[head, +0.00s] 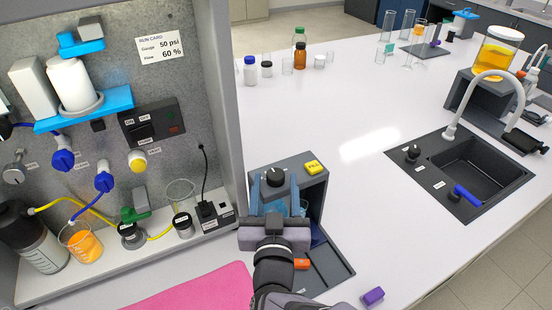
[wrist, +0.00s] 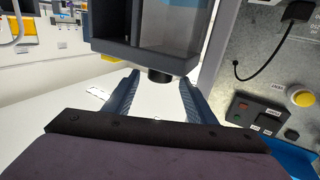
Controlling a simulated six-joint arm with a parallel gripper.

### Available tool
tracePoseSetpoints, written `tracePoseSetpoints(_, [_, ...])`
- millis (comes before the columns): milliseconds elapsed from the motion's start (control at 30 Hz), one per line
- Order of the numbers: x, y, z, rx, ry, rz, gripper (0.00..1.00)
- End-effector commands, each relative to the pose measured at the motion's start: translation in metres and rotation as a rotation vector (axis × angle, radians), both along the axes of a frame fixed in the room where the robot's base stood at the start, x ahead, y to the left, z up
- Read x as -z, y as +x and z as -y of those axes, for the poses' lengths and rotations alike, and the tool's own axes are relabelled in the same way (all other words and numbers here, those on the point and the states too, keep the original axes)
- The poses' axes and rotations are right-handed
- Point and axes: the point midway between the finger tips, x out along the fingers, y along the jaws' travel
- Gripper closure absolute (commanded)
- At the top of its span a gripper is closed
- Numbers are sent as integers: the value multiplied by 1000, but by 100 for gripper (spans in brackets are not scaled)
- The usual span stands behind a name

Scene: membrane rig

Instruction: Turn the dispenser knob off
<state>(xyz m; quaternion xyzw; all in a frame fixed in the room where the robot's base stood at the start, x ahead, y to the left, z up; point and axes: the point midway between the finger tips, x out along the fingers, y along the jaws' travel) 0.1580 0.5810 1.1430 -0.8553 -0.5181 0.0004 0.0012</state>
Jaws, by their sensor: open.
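The dispenser (head: 313,190) is a dark grey box standing right of the panel rig. Its knob (head: 275,177) is black and round with a pale pointer mark, on the dispenser's upper front. In the wrist view the knob (wrist: 160,76) shows as a dark stub between the fingertips. My gripper (head: 275,190) is open, its two blue fingers on either side of the knob in the head view. In the wrist view my gripper (wrist: 158,88) has a clear gap on both sides of the knob. I cannot tell contact; the dispenser's lower front is partly hidden by my gripper.
A purple block (head: 372,296) lies at front right. The white bench right of the dispenser is mostly clear up to the sink (head: 475,175).

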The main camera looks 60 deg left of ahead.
Motion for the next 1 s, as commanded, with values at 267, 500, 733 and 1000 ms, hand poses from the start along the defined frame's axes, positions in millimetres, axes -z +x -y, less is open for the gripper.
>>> tracePoseSetpoints(267, [-2, 10, -17, 2, -2, 1, 49])
tracePoseSetpoints(500, [-2, 24, -44, 2, -2, 1, 49])
tracePoseSetpoints(733, [-1, 32, -61, 0, -3, 2, 49])
tracePoseSetpoints(1000, [0, 34, -65, 0, -2, 1, 49])
